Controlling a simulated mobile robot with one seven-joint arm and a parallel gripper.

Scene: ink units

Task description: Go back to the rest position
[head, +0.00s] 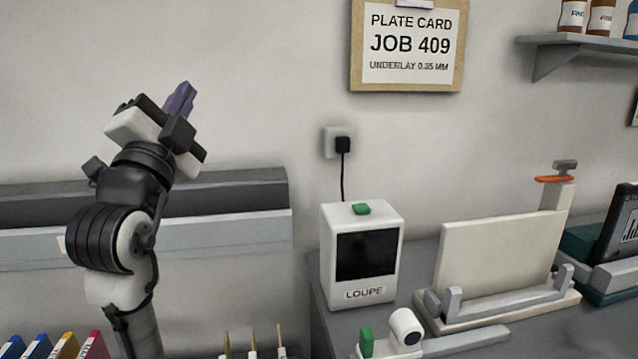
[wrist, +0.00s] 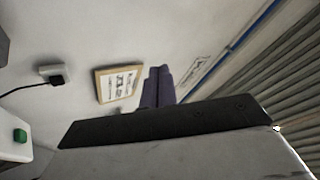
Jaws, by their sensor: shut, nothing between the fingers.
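My gripper (head: 181,98) is raised at the left of the head view, in front of the bare wall and above a grey rail. Its purple fingers point up and to the right. They are together with nothing between them. In the wrist view the fingers (wrist: 158,87) also show closed, with the wall behind them. My gripper is apart from every object around it.
A white loupe box (head: 333,283) with a green button stands on the grey bench, right of my arm. A cream plate stand (head: 500,256) is further right. A plate card (head: 408,80) hangs on the wall. Bottles stand on a shelf (head: 580,43) at top right. Open air surrounds my gripper.

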